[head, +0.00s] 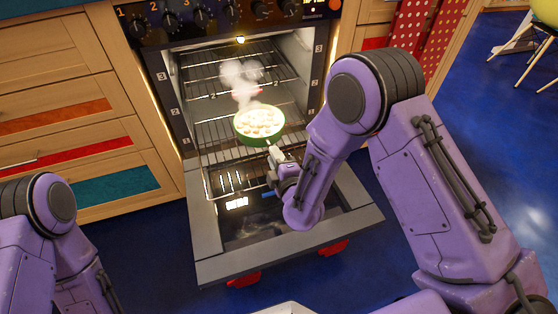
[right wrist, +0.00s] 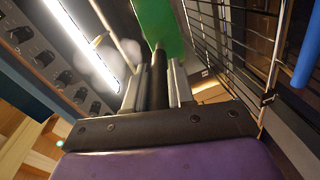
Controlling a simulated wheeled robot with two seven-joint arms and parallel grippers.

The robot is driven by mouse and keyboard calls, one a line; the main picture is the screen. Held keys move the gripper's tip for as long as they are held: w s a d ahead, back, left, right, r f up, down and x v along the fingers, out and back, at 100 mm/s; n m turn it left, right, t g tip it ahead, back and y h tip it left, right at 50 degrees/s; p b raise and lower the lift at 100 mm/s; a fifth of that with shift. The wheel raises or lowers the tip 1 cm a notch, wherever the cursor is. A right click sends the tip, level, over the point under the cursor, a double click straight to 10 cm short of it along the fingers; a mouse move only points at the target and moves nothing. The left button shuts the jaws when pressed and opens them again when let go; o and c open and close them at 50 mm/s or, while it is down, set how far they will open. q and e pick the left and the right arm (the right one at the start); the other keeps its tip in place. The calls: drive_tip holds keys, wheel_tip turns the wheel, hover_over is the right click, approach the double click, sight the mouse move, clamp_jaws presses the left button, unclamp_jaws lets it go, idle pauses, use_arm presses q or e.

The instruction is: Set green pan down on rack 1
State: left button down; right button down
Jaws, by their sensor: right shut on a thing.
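The green pan (head: 259,122), with pale round food in it, is at the mouth of the open oven. My right gripper (head: 277,154) is shut on its handle. In the right wrist view the dark handle (right wrist: 159,85) runs between the fingers to the green underside (right wrist: 158,25). The lowest wire rack (head: 209,180), by the label 1, sticks out over the lowered door, below the pan. The pan looks held above the rack, though the exact gap cannot be told. My left arm shows at lower left, but its gripper is out of view.
The oven door (head: 290,248) is folded down in front. Upper racks (head: 215,92) sit behind the pan by labels 2 and 3. White smoke (head: 242,75) rises over the pan. Wooden drawers (head: 50,110) flank the oven at left. A blue bar (right wrist: 306,50) shows beside the rack.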

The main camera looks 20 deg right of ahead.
drive_tip(key=shift+w+r, duration=0.1)
drive_tip(key=shift+r, duration=0.1)
wheel_tip(320, 180, down, 8)
drive_tip(key=b, duration=0.6)
drive_tip(key=shift+f, duration=0.5)
idle(0.3)
drive_tip(key=c, duration=0.9)
unclamp_jaws()
drive_tip(key=shift+f, duration=0.15)
drive_tip(key=s, duration=0.3)
drive_tip(key=s+r+p, duration=0.1)
drive_tip(key=s, duration=0.6)
drive_tip(key=shift+s+d+r+p, duration=0.3)
drive_tip(key=shift+r+p, duration=0.05)
drive_tip(key=shift+p, duration=0.05)
